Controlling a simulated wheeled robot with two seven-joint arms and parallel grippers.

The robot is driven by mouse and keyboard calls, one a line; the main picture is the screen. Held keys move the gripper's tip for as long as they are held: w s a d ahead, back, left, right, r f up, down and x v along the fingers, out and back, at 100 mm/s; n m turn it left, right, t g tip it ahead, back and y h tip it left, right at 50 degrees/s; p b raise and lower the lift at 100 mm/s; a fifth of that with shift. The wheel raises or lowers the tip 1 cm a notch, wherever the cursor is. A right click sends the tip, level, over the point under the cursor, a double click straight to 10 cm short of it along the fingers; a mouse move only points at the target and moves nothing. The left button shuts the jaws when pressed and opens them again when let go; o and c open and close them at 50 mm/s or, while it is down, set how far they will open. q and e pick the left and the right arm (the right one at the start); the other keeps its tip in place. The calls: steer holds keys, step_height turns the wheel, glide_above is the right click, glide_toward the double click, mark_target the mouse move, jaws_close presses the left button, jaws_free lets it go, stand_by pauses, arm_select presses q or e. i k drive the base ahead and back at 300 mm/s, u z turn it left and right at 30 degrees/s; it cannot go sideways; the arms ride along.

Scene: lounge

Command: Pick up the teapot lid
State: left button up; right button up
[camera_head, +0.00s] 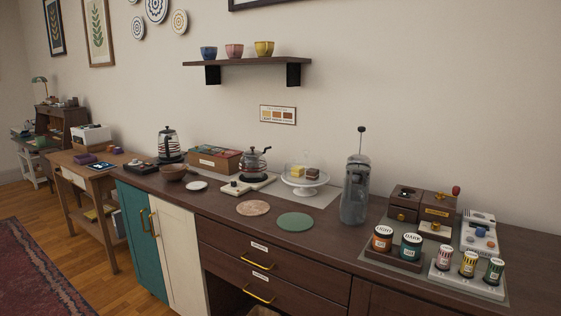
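A dark teapot-like pot (254,165) with a side handle stands on the counter, left of the white cake stand. Its top looks covered, with a small dark knob, but it is too small to tell the lid's edge clearly. A second pot, a glass and dark kettle (168,143), stands farther left near the wall, also with a dark top. A small white disc (196,186) lies flat on the counter in front of the box; I cannot tell whether it is a lid or a saucer. Neither of my grippers is in view.
Jars and wooden boxes crowd the right end.

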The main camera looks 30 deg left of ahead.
mark_target(252, 153)
steer(key=u, duration=2.55)
steer(key=i, duration=3.4)
steer(key=z, duration=0.9)
